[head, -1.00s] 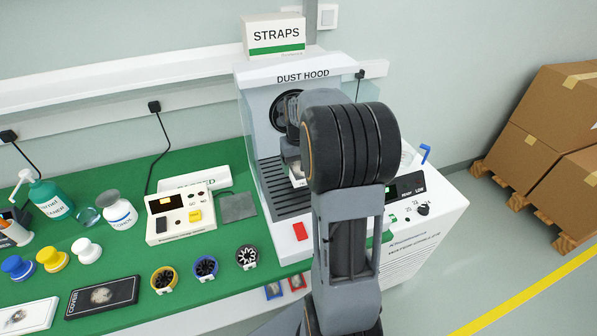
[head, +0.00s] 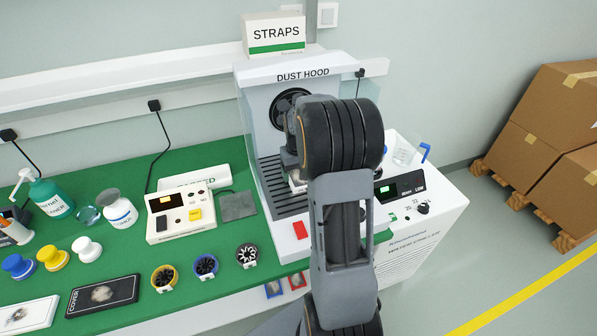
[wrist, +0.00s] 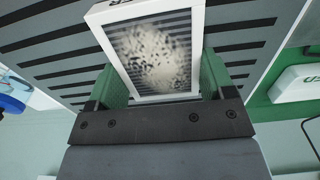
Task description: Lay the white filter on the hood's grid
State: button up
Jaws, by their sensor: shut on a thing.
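The white filter (wrist: 152,55) has a white frame and a speckled grey middle. In the wrist view it sits between the green fingers of my gripper (wrist: 160,78), which is shut on it. The dark-slotted grid (wrist: 60,62) of the hood shows behind the filter; I cannot tell whether they touch. In the head view the dust hood (head: 252,135) stands at centre with its grid (head: 283,203) at the bottom. My arm hides most of the gripper there, and only a bit of the white filter (head: 297,183) shows over the grid.
A red switch (head: 300,230) is at the hood's front. A white cooler (head: 425,220) with a clear jug (head: 405,150) stands at right. A grey cloth (head: 238,206), a meter (head: 180,216) and several knobs and fans occupy the green bench (head: 125,255) at left.

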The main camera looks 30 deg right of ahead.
jog(key=o, duration=1)
jog(key=shift+f, duration=0.1)
notch_tip(320, 180, up, 12)
jog(key=shift+r+p, duration=0.2)
jog(key=shift+p, duration=0.1)
